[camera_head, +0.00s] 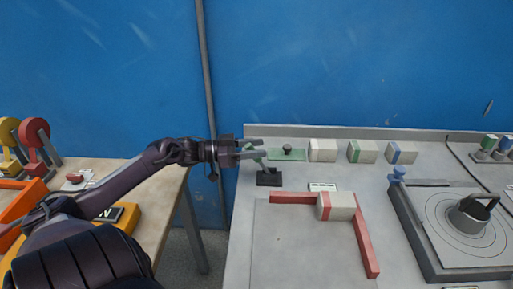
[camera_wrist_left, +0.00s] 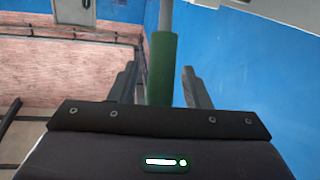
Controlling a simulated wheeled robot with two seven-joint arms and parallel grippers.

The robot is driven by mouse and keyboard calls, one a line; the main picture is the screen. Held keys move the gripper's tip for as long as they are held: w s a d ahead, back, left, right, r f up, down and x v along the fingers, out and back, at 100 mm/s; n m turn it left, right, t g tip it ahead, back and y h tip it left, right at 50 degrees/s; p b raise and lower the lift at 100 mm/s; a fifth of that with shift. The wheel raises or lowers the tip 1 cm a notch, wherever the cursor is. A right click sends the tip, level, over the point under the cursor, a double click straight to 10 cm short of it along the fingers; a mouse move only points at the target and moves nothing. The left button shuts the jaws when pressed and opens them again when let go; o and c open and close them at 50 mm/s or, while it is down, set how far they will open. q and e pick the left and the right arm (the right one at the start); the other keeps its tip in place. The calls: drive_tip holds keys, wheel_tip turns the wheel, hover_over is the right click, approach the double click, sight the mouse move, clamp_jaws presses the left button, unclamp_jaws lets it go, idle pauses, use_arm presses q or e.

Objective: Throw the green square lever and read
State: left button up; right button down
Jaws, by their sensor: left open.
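A lever with a dark block base (camera_head: 269,179) stands at the left back of the grey table. Its green handle (camera_wrist_left: 162,70) shows in the left wrist view between my two fingers, with a grey rod beyond it. My left gripper (camera_head: 256,148) is open around the handle; whether a finger touches it I cannot tell. In the head view the gripper hides most of the handle. A small pale display (camera_head: 323,187) lies right of the lever base; its marks are too small to read. My right gripper is not in view.
A green plate with a dark knob (camera_head: 287,149) lies just right of the gripper. Several pale blocks (camera_head: 363,152) stand along the back. A red L-shaped bar (camera_head: 366,248) with a block (camera_head: 336,206) lies in front. A round dial unit (camera_head: 467,225) stands right.

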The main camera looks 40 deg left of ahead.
use_arm(q)
drive_tip(key=shift+w+d, duration=0.15)
drive_tip(key=shift+w, duration=0.05)
clamp_jaws()
idle(0.4)
drive_tip(key=shift+w+d+r+p, duration=0.2)
drive_tip(key=shift+r+p, duration=0.1)
drive_tip(key=shift+p, duration=0.3)
drive_tip(key=w+d+g+y+p, duration=0.1)
drive_tip(key=d+r+g+y+p, duration=0.1)
drive_tip(key=p, duration=0.1)
drive_tip(key=shift+w, duration=0.35)
drive_tip(key=w+d+f+m+g+y+p, duration=0.1)
drive_tip(key=w+d+f+g+y+p, duration=0.2)
drive_tip(key=w+d+g+y+p, duration=0.2)
drive_tip(key=shift+d+f+g+y+p, duration=0.15)
drive_tip(key=shift+d+g+y+p, duration=0.3)
drive_tip(key=shift+g+y+p, duration=0.35)
